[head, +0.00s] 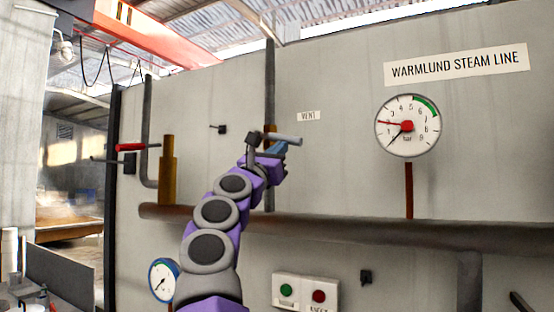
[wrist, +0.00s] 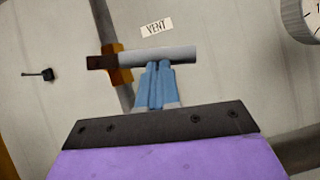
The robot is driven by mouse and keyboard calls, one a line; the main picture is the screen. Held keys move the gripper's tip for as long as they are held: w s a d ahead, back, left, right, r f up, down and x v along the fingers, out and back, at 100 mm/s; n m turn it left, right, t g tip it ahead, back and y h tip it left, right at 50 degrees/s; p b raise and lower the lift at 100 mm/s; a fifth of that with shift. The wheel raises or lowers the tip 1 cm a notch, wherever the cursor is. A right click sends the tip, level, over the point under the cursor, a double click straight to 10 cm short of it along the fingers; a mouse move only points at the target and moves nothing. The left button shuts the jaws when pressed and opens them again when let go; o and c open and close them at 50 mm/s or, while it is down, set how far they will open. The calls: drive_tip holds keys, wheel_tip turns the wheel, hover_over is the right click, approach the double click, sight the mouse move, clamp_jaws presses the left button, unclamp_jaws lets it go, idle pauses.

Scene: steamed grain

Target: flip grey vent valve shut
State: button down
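The grey vent valve handle (head: 284,138) sticks out level to the right from its valve on the vertical pipe, crosswise to the pipe. In the wrist view the handle (wrist: 172,55) runs from a dark hub at the orange-brown valve body (wrist: 122,76), below the VENT label (wrist: 156,27). My gripper (wrist: 157,66) has its blue fingers side by side and close together, with nothing seen between them. Their tips are at the handle's lower edge, near its middle; I cannot tell if they touch it. In the head view my gripper (head: 279,148) is just under the handle, partly hiding the valve.
A red lever (head: 130,147) sits on another valve at left. A thick horizontal pipe (head: 330,228) runs below. A pressure gauge (head: 407,125) hangs at right, and a button box (head: 305,293) with green and red buttons is low on the wall. A small dark wall fitting (wrist: 40,75) is left of the valve.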

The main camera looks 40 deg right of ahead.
drive_tip(key=shift+s+d+r+n+t, duration=0.1)
drive_tip(key=shift+s+r+n+t, duration=0.1)
drive_tip(key=shift+r+n, duration=0.15)
drive_tip(key=shift+s+d+r+n+t, duration=0.1)
drive_tip(key=shift+r+n+t, duration=0.1)
drive_tip(key=shift+r+n, duration=0.15)
drive_tip(key=shift+r, duration=0.15)
idle(0.3)
